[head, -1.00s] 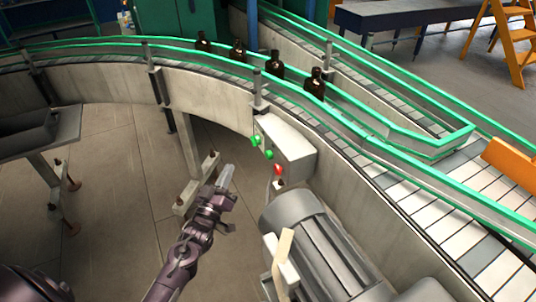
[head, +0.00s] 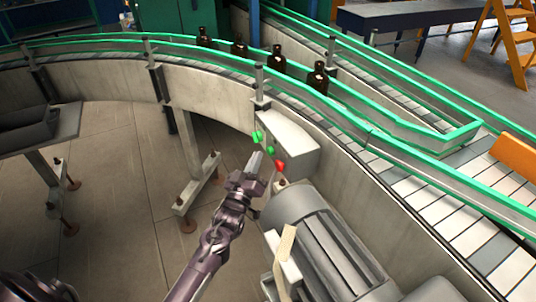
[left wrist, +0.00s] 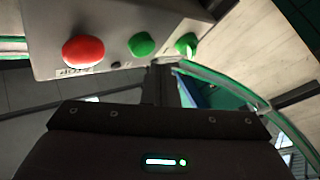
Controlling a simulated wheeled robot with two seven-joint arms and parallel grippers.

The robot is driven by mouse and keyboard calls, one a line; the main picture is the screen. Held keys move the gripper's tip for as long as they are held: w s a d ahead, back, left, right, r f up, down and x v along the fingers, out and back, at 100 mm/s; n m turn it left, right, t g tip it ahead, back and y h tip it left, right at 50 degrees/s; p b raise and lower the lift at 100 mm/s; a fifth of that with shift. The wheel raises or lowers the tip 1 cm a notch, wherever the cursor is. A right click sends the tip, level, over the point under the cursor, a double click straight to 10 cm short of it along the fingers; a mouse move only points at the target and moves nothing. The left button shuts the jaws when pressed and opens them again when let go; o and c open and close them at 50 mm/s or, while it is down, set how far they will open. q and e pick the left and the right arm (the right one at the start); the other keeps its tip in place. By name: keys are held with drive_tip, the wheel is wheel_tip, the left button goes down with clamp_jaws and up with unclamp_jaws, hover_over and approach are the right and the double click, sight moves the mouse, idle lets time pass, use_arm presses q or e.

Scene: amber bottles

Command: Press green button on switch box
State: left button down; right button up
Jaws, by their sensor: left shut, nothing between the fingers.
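The switch box (head: 290,140) is a light grey box on the side of the conveyor. Its face carries two green buttons, one upper (head: 257,136) and one lower (head: 270,151), and a red button (head: 280,168). In the left wrist view the red button (left wrist: 83,51), a middle green button (left wrist: 141,44) and a farther green button (left wrist: 186,43) show in a row. My left gripper (head: 255,160) is shut and empty, its tip close to the lower green button. Whether it touches is unclear. My right gripper is not in view.
A grey ribbed motor (head: 325,245) stands just right of my left arm, below the box. The curved conveyor with green rails (head: 110,40) runs behind, carrying several amber bottles (head: 279,61). A support leg (head: 190,190) stands left of the gripper.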

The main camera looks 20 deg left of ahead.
use_arm(q)
drive_tip(key=shift+w+d, duration=0.1)
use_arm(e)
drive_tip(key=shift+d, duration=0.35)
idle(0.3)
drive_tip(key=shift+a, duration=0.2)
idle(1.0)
use_arm(q)
drive_tip(key=shift+w+d, duration=0.1)
drive_tip(key=shift+w, duration=0.05)
drive_tip(key=shift+w+d, duration=0.15)
drive_tip(key=shift+d, duration=0.05)
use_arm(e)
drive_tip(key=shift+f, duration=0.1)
